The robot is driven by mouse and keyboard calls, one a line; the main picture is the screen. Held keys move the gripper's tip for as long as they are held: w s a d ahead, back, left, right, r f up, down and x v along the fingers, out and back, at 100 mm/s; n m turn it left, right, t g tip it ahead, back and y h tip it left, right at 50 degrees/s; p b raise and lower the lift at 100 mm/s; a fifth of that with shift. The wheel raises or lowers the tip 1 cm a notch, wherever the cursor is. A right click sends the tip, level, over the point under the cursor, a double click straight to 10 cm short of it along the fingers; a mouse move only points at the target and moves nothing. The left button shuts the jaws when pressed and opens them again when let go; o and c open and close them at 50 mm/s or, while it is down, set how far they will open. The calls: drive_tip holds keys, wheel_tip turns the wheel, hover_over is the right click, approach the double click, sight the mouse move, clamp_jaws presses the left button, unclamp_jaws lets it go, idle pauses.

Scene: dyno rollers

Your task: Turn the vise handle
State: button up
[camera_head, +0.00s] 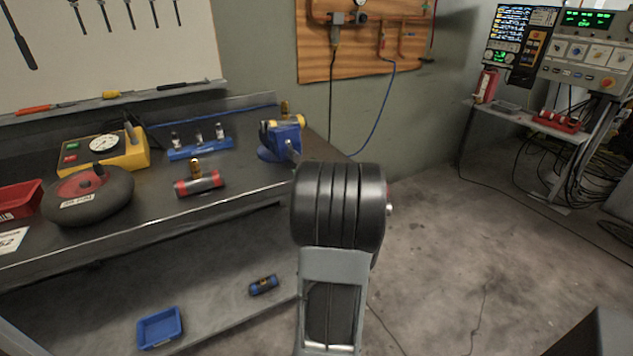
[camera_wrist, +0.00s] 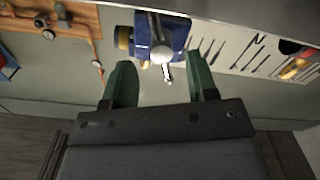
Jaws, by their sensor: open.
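The blue vise (camera_head: 283,138) stands at the right end of the workbench in the head view, close beside my arm. In the wrist view the vise (camera_wrist: 150,34) is at the top middle. Its silver handle (camera_wrist: 167,72) points down in that picture, between the lines of my two green fingers. My gripper (camera_wrist: 160,68) is open and empty, facing the vise. I see no contact between the fingers and the handle; the depth gap is hard to judge. In the head view my arm hides the gripper.
The workbench (camera_head: 240,175) holds a yellow gauge box (camera_head: 103,150), a black round device (camera_head: 87,195), a red-and-black cylinder (camera_head: 198,184) and a blue holder (camera_head: 200,149). A tool board is behind it. A blue tray (camera_head: 160,327) lies on the lower shelf. The floor at right is open.

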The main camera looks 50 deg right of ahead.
drive_tip(key=v, duration=0.7)
drive_tip(key=shift+s, duration=0.2)
idle(0.4)
